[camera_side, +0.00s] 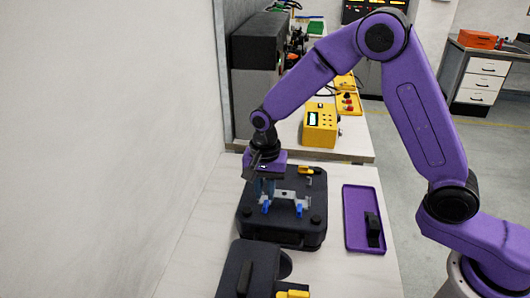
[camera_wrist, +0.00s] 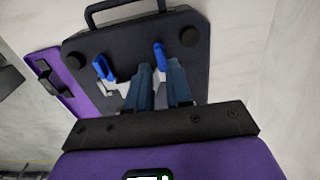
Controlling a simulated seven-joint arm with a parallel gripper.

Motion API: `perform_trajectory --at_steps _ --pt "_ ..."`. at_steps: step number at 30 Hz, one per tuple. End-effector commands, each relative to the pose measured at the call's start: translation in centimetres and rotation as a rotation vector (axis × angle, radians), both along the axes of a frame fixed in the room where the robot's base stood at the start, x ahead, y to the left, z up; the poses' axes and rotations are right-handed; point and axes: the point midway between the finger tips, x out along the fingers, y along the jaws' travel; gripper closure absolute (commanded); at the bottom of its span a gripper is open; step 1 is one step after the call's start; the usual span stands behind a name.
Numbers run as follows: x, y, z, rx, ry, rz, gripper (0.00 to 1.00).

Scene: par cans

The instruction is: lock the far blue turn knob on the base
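The black base (camera_side: 255,232) lies on the white table and bears a pale metal bracket (camera_side: 286,195). Two blue turn knobs stand at the bracket: the left one (camera_side: 265,207), farther from my arm's mount, and the right one (camera_side: 299,210). In the wrist view the far knob (camera_wrist: 160,51) shows at upper right, just beyond my fingertips; the other knob (camera_wrist: 104,67) is to the left. Contact with the knob cannot be told.
A purple tray (camera_side: 359,203) with a black part (camera_side: 373,230) lies right of the base. A black case (camera_side: 238,262) stands at the front. A white wall (camera_side: 110,140) rises on the left. A yellow box (camera_side: 320,125) stands on the bench behind.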

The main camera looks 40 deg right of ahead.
Motion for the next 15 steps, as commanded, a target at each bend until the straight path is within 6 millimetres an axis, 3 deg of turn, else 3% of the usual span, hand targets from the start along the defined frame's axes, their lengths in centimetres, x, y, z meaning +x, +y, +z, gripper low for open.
perform_trajectory --at_steps 3,15 --pt "0.1 0.1 2.8 0.003 -0.006 0.000 0.80" --pt "0.1 0.0 10.9 0.003 -0.006 -0.002 0.80"
